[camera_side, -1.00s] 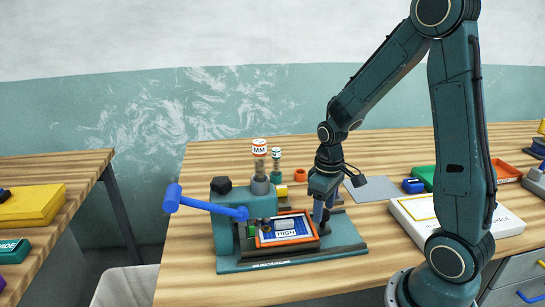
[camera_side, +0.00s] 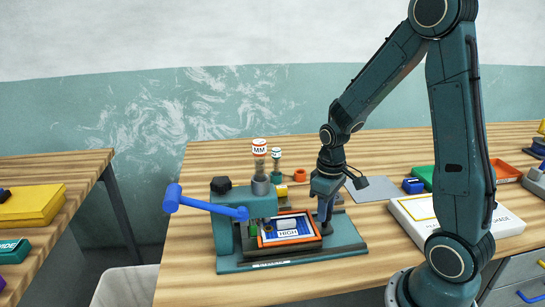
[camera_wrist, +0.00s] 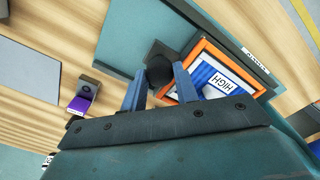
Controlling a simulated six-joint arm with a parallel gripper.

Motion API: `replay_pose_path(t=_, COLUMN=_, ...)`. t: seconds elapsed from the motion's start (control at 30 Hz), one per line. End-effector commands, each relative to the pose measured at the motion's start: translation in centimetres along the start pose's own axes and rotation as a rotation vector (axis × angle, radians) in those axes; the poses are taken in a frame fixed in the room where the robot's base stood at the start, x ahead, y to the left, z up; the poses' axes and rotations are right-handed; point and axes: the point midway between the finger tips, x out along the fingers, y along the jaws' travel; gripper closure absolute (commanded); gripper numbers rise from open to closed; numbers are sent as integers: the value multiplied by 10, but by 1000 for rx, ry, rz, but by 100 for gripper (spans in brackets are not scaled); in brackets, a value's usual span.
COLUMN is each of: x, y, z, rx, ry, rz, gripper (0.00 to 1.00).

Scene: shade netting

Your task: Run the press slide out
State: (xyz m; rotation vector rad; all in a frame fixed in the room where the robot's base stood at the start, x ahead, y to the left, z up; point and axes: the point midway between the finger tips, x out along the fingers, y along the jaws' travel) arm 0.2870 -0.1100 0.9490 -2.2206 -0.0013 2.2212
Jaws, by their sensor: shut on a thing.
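The teal press (camera_side: 228,238) stands on the bench with its blue lever (camera_side: 210,207) reaching out to the left. Its slide (camera_side: 290,247) carries an orange-framed blue card marked HIGH (camera_side: 290,234), just right of the press head; the card also shows in the wrist view (camera_wrist: 212,78). My gripper (camera_side: 324,220) is at the slide's right end, low over the press base (camera_side: 345,240). In the wrist view, the dark round knob (camera_wrist: 160,70) sits between the fingertips of my gripper (camera_wrist: 158,88), which is shut on it. The fingers partly hide the knob and the frame.
A grey sheet (camera_side: 372,190) and a white box (camera_side: 450,220) lie to the right, with a blue block (camera_side: 413,186) behind the box. The bench in front of the press is clear.

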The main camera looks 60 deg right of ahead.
Motion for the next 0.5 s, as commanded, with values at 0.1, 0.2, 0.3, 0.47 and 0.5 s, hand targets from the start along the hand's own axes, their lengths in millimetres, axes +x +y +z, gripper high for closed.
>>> replay_pose_path(t=0.1, x=-1, y=10, z=9, rx=5, ry=1, rz=2, gripper=100)
replay_pose_path(t=0.2, x=0, y=20, z=18, rx=6, ry=0, rz=2, gripper=100)
replay_pose_path(t=0.3, x=-1, y=29, z=27, rx=6, ry=0, rz=3, gripper=100)
replay_pose_path(t=0.47, x=-1, y=44, z=41, rx=6, ry=2, rz=4, gripper=100)
replay_pose_path(t=0.5, x=-1, y=47, z=45, rx=7, ry=2, rz=4, gripper=100)
